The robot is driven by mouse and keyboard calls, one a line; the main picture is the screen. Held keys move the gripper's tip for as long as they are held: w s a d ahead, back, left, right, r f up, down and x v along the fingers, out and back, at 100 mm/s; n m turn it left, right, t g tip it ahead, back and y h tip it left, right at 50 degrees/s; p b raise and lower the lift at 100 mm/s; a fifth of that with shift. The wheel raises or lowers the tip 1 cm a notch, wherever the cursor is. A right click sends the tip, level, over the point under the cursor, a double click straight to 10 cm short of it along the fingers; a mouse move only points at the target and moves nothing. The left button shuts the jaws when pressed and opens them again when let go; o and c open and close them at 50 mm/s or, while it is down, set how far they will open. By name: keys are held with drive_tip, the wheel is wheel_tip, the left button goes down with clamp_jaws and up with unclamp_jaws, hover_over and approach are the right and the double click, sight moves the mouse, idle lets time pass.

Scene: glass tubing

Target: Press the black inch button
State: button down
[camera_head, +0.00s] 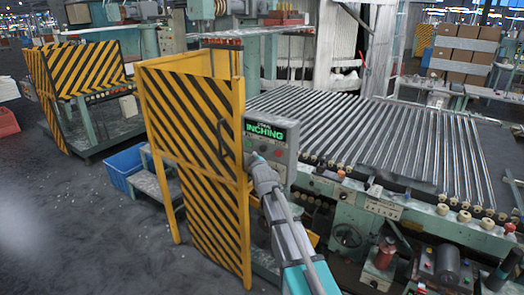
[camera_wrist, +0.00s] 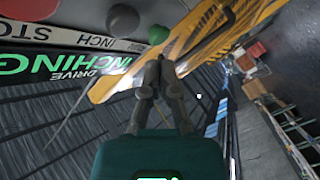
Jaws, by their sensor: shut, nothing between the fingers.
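The control panel (camera_head: 285,152) carries a green-lit INCHING display (camera_head: 264,133). In the wrist view the panel is upside down, with the display (camera_wrist: 45,66) and white labels reading INCH and STOP. A round black button (camera_wrist: 122,20) sits beside the INCH label (camera_wrist: 100,42). A green button (camera_wrist: 157,34) is to its right, close to my fingertips. My gripper (camera_wrist: 161,60) is shut and empty, its tips pointing at the panel near the green button. I cannot tell whether they touch it. In the head view my gripper (camera_head: 256,160) hides the panel's lower left part.
A yellow-and-black striped guard (camera_head: 195,120) stands just left of the panel. A roller conveyor (camera_head: 390,135) extends to the right behind it. A blue bin (camera_head: 125,168) stands on the floor at left. Open floor lies in the left foreground.

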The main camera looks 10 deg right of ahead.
drive_tip(key=shift+s+a, duration=0.75)
drive_tip(key=shift+s, duration=0.15)
drive_tip(key=s+d+f+m+g+h, duration=0.2)
drive_tip(key=s+d+f+m+g, duration=0.25)
drive_tip(key=s+d+f, duration=0.2)
drive_tip(key=s+d+f+m+g, duration=0.1)
drive_tip(key=s+f+m+g, duration=0.1)
drive_tip(key=s, duration=0.8)
drive_tip(key=s+d+f+m+g, duration=0.1)
drive_tip(key=s+f+m+g, duration=0.1)
drive_tip(key=s+f+g, duration=0.3)
drive_tip(key=s+d+f+m+g, duration=0.2)
drive_tip(key=s+g, duration=0.3)
drive_tip(key=s, duration=0.9)
drive_tip(key=shift+s+f+g, duration=0.35)
drive_tip(key=shift+f, duration=0.55)
drive_tip(key=shift+m, duration=0.25)
